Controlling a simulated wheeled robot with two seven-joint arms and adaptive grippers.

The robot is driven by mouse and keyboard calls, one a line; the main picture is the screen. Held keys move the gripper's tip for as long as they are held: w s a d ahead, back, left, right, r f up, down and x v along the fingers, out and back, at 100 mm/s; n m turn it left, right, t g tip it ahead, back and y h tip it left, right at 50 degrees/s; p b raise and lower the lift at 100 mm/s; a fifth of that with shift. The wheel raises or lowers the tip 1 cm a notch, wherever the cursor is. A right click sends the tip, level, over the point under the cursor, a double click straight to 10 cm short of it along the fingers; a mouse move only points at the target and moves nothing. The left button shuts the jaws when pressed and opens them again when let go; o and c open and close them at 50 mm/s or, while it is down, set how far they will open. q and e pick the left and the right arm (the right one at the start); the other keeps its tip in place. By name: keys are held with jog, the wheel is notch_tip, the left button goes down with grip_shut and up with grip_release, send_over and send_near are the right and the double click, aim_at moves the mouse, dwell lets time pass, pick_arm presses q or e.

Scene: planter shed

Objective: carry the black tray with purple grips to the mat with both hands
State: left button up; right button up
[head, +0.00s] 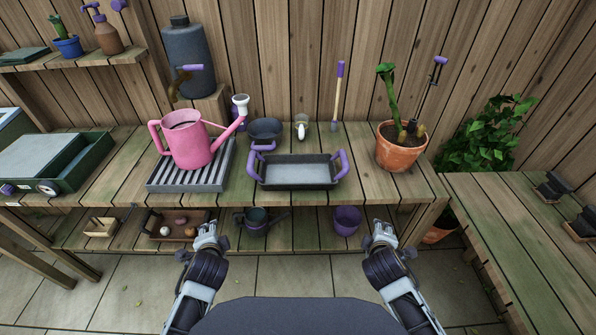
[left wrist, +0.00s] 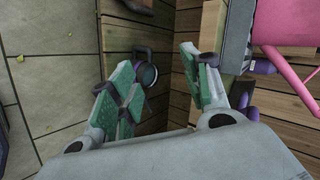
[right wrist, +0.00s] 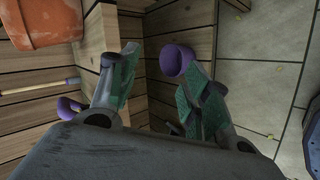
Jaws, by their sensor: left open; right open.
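The black tray (head: 298,186) with a grey inside stands on the bench, right of centre. Its purple grips (head: 253,165) and (head: 342,165) stick up at its left and right ends. A grey ribbed mat (head: 158,184) lies left of the tray, with a pink watering can (head: 190,142) on it. My left gripper (head: 208,231) is open and empty, in front of the bench and left of the tray. My right gripper (head: 381,231) is open and empty, in front of the bench and right of the tray. Neither touches the tray.
A dark pan (head: 266,129) and a white-headed tool (head: 301,127) stand behind the tray. A terracotta pot (head: 399,150) with a plant is to its right. A green box (head: 75,170) is far left. The lower shelf holds a purple pot (head: 346,220) and a dark watering can (head: 257,219).

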pick_arm(q)
jog(key=w+d+r+m+t, duration=0.2)
jog(key=w+r+m+t, duration=0.3)
jog(key=m, duration=0.3)
pick_arm(e)
jog(key=w+a+r+n+t, duration=0.2)
jog(key=w+r+n+t, duration=0.3)
jog(key=n, duration=0.3)
pick_arm(q)
jog(key=m+t+h, duration=0.3)
jog(key=m, duration=1)
send_near(252, 161)
jog(key=shift+s+a+f, duration=0.15)
jog(key=shift+s+f, duration=0.2)
jog(key=shift+s, duration=0.2)
jog(key=shift+s+a+f, duration=0.15)
jog(key=shift+s+f, duration=0.2)
jog(key=shift+s, duration=0.15)
pick_arm(e)
jog(key=n+t+y, duration=0.3)
jog(key=n+y, duration=0.1)
jog(key=n, duration=0.9)
send_near(344, 161)
jog(key=shift+s+d+f, duration=0.15)
jog(key=shift+s+f, duration=0.2)
jog(key=shift+s, duration=0.25)
jog(key=shift+s+d+f, duration=0.15)
jog(key=shift+s+f, duration=0.2)
jog(key=shift+s, duration=0.25)
